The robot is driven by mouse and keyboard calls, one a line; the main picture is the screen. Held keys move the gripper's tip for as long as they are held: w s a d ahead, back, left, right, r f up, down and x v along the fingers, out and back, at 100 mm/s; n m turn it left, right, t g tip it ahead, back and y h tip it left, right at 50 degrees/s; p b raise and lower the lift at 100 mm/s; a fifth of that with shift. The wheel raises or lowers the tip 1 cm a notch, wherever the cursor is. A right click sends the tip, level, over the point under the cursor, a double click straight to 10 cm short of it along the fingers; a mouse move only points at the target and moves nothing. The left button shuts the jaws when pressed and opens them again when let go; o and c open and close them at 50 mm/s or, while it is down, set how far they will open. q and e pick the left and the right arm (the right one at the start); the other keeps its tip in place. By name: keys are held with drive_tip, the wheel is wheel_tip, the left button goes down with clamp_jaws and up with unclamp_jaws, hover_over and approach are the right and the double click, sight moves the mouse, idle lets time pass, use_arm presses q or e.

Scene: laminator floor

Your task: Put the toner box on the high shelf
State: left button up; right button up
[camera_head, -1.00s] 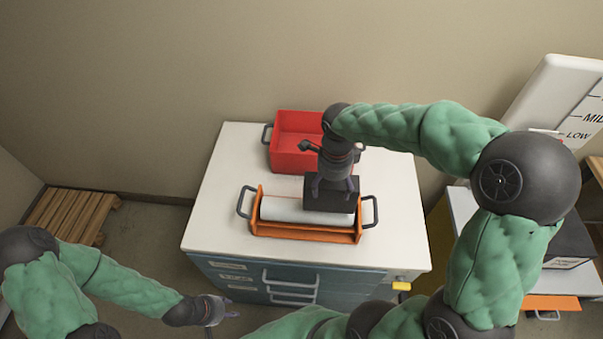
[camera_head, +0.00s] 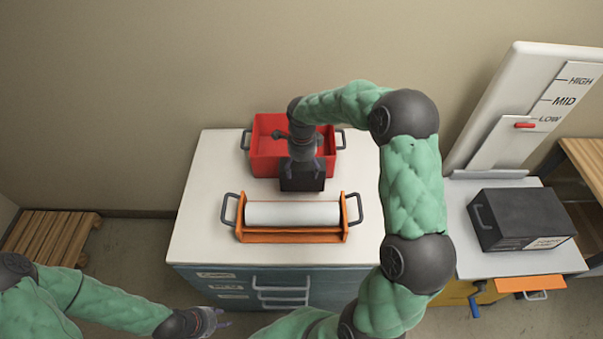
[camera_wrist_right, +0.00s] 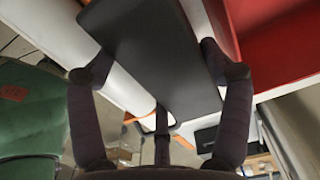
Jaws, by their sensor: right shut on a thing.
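My right gripper (camera_head: 302,168) is shut on a black box (camera_head: 302,184). In the right wrist view the box (camera_wrist_right: 155,50) is a plain dark block between the fingers (camera_wrist_right: 158,72); no label shows. In the head view it is between the red bin and the orange roll holder; I cannot tell whether it touches the counter. A second black box (camera_head: 520,218) with a handle and a pale label sits on the right-hand stand. Behind it a white panel (camera_head: 528,105) is marked HIGH, MID and LOW, with a red pointer (camera_head: 525,126) near LOW. My left gripper (camera_head: 218,320) is low at bottom left, its jaws unclear.
The red bin (camera_head: 262,160) stands at the back of the white counter (camera_head: 196,225). The orange holder (camera_head: 290,237) with a white roll (camera_head: 292,214) is in front. A wooden pallet (camera_head: 50,232) lies on the floor at left. The counter's left part is clear.

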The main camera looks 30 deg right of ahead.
sight(302, 180)
drive_tip(key=shift+w+d+f, duration=0.15)
drive_tip(key=shift+w+f, duration=0.3)
drive_tip(key=shift+f, duration=1.55)
drive_tip(key=shift+f+b, duration=0.1)
drive_tip(key=shift+b, duration=0.2)
drive_tip(key=o, duration=1.3)
drive_tip(key=shift+f, duration=0.15)
drive_tip(key=shift+o, duration=0.6)
